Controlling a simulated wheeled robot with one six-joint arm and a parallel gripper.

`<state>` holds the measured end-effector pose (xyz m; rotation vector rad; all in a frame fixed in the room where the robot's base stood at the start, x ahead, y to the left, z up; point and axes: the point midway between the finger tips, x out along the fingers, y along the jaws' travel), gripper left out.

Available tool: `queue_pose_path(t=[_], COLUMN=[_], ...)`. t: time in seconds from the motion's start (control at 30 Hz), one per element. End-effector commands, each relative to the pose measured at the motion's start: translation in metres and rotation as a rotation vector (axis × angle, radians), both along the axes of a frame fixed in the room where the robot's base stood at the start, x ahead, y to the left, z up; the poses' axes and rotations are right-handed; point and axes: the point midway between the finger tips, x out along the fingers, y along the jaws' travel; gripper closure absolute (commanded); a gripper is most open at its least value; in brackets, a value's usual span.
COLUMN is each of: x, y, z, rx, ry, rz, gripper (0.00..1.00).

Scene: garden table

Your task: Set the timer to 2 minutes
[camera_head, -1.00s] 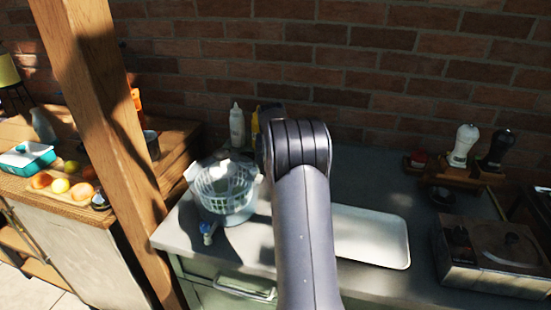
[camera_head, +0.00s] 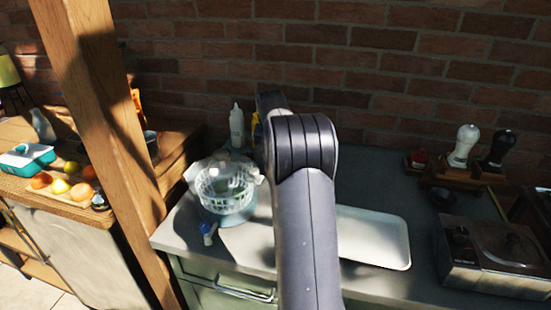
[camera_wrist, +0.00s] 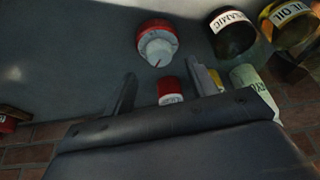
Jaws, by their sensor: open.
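A round red timer (camera_wrist: 155,29) with a white-grey dial and a thin pointer stands on the grey counter, in the upper middle of the wrist view. In the head view I cannot see it; my arm probably covers it. My gripper (camera_wrist: 160,72) is open and empty, its two dark fingers apart and pointing towards the timer. The timer appears beyond the fingertips, not touching them. The dial marks are too small to read. My gripper is hidden behind my arm in the head view.
Near the timer are a red-capped bottle (camera_wrist: 171,87), a dark balsamic bottle (camera_wrist: 232,38), a yellow oil bottle (camera_wrist: 296,22) and a pale mayo bottle (camera_wrist: 250,82). The head view shows a colander (camera_head: 222,187), a white tray (camera_head: 372,239) and a burner unit (camera_head: 490,262).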

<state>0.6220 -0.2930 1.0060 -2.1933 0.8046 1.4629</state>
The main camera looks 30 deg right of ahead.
Motion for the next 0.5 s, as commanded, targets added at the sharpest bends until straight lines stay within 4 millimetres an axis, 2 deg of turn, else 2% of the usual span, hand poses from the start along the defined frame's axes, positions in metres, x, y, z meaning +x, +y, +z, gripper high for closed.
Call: queue_pose_path(t=[0.03,0.2,0.33,0.5], x=[-0.003,-0.012,-0.016,-0.018], y=[0.003,0.011,0.014,0.016], z=[0.011,0.039,0.052,0.057], rx=[-0.001,0.0,0.0,0.0], ry=[-0.003,-0.001,0.0,0.001], rz=[0.0,0.0,0.001,0.001], gripper=[0.45,0.45,0.45,0.45])
